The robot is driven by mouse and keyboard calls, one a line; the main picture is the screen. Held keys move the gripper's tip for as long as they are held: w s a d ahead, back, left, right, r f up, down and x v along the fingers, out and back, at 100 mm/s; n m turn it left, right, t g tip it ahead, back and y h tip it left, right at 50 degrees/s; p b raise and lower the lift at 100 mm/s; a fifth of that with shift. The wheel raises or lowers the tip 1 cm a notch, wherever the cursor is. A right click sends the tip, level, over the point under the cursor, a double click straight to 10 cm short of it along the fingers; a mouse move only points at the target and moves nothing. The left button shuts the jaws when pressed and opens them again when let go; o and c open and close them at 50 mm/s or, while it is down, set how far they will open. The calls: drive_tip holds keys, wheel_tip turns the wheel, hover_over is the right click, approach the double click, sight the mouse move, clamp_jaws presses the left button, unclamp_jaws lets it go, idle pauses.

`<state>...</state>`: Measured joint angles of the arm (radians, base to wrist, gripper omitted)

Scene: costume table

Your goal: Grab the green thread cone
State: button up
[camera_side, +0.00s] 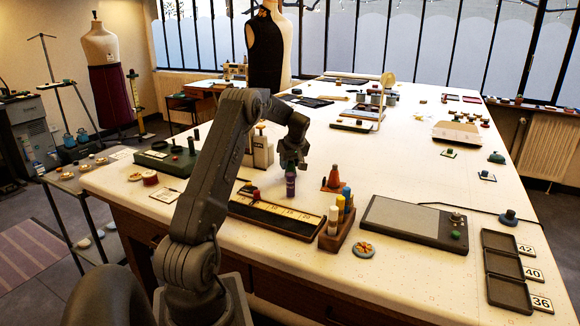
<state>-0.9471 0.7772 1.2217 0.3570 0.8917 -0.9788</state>
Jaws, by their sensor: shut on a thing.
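My gripper (292,168) is above the near part of the white table, left of the wooden rack. It is shut on the top of a purple thread cone (291,187), which is upright just behind the measuring board. I cannot tell whether its base touches the table. An orange cone (334,177) stands a little to the right, apart from my gripper. I cannot make out a green thread cone for sure; small dark green items (496,157) lie at the far right.
A wooden rack (329,241) with white, yellow and blue spools stands close in front. A long board with a ruler strip (290,223) lies left of it. A grey flat device (405,220) and dark trays (502,264) lie to the right. The table behind the device is mostly clear.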

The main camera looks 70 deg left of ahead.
wheel_tip(320, 180, up, 10)
drive_tip(key=shift+f, duration=0.15)
idle(0.6)
